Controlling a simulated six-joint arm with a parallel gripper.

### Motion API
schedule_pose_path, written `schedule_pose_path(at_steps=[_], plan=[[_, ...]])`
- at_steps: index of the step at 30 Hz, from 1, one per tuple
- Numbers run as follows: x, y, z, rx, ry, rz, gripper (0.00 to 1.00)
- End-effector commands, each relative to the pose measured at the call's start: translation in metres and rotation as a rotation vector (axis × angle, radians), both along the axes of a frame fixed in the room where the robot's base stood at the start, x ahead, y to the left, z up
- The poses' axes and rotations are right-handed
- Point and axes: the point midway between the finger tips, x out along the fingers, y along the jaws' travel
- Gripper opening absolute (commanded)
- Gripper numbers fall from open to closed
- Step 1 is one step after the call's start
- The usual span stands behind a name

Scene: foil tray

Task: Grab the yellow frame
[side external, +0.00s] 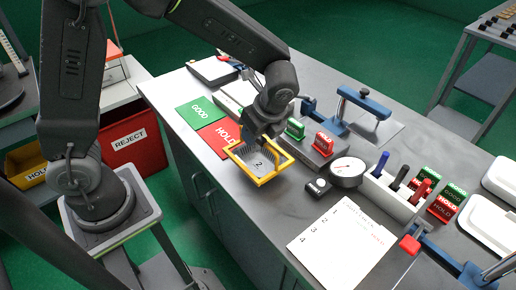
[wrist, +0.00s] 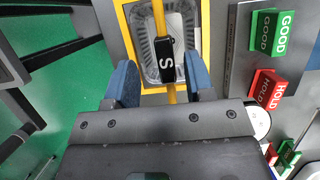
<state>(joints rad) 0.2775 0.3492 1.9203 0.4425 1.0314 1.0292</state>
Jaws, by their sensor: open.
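The yellow frame (side external: 277,174) sits on the grey worktop around a foil tray (side external: 260,160) marked 2. In the wrist view, the frame's yellow rim (wrist: 127,42) shows around the foil tray (wrist: 146,40). A yellow bar (wrist: 159,15) with a black labelled piece (wrist: 166,62) crosses above the tray. My gripper (wrist: 161,72) is open, with one blue finger on each side of the bar and apparent gaps on both sides. In the side view, my gripper (side external: 260,132) is over the back part of the frame; its fingertips are hard to make out.
The red HOLD mat (side external: 219,138) and green GOOD mat (side external: 202,110) lie left of the frame. Stamps (side external: 324,143) on a dark base stand at its right. A round gauge (side external: 348,171), a small black block (side external: 318,186) and a paper list (side external: 340,245) lie nearer the front.

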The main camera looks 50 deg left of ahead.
Motion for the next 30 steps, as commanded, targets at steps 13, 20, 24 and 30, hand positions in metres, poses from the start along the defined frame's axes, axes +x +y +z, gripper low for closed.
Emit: schedule_pose_path(at_steps=[13, 20, 24, 30], plan=[[0.006, 0.015, -0.044, 0.0, 0.001, 0.0, 0.49], [0.006, 0.014, -0.043, 0.0, 0.0, 0.0, 0.42], [0.006, 0.014, -0.043, 0.0, 0.0, 0.0, 0.29], [0.006, 0.014, -0.043, 0.0, 0.0, 0.0, 0.1]])
